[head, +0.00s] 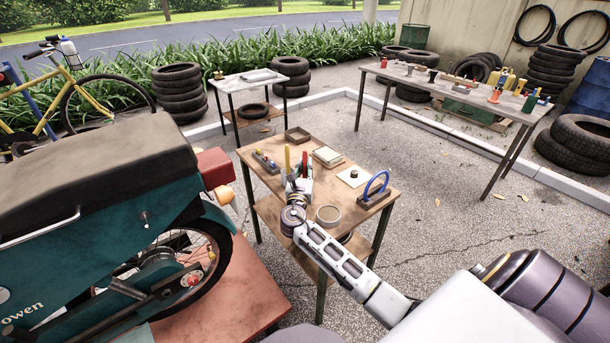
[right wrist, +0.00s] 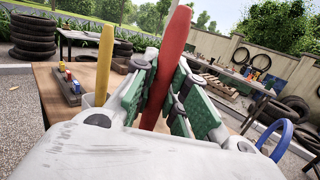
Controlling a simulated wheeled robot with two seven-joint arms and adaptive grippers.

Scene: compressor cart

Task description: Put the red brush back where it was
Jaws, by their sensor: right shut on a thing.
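The red brush (head: 304,161) stands upright, slightly tilted, over the wooden cart (head: 267,212). My right gripper (head: 301,185) is shut on it. In the right wrist view the red brush (right wrist: 174,48) rises between the green-padded fingers (right wrist: 165,90). Its lower end is hidden by the gripper, so I cannot tell what it touches. A yellow handle (head: 287,158) stands upright just left of the red brush; it also shows in the right wrist view (right wrist: 105,62). My left gripper is not in view.
A teal motorbike (head: 110,215) stands close on the left.

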